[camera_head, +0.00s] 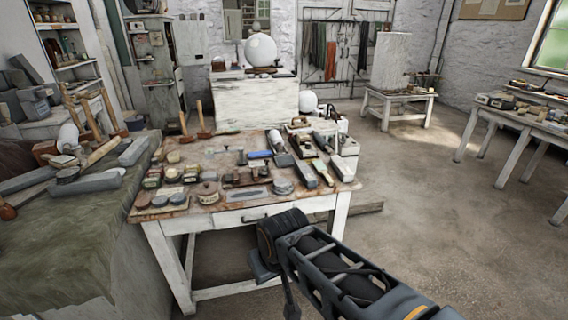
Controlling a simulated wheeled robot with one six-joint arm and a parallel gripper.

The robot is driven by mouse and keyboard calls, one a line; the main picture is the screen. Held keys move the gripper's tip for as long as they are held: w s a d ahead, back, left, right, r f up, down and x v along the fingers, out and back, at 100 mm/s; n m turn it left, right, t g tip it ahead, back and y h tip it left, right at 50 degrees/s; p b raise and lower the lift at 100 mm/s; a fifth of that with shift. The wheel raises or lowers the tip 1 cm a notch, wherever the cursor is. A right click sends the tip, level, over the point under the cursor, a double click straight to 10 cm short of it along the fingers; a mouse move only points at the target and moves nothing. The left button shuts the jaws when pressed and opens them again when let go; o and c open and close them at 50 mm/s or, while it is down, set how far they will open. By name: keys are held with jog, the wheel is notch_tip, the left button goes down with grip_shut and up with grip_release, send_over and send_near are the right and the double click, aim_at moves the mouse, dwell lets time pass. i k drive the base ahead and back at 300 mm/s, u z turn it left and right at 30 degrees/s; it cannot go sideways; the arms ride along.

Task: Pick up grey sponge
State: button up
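A wooden worktable (225,218) with white legs stands in front of me, its top crowded with small tools and blocks. A grey rounded piece (283,187) lies near its front edge, right of middle; it may be the grey sponge, but it is too small to be sure. Other small grey pieces lie around it. My arm (345,275) reaches in from the bottom right and ends in front of the table's near edge, apart from the things on top. Dark parts hang below its end, but I cannot make out the gripper fingers or anything held.
A cloth-covered bench (50,245) with mallets and grey blocks is at the left. A white plaster sphere (261,50) stands on a block behind the table. Another table (520,125) is at the right. The floor (440,225) between is clear.

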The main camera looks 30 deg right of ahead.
aim_at(212, 176)
jog(key=u, duration=0.55)
jog(key=i, duration=1.7)
jog(key=z, duration=0.2)
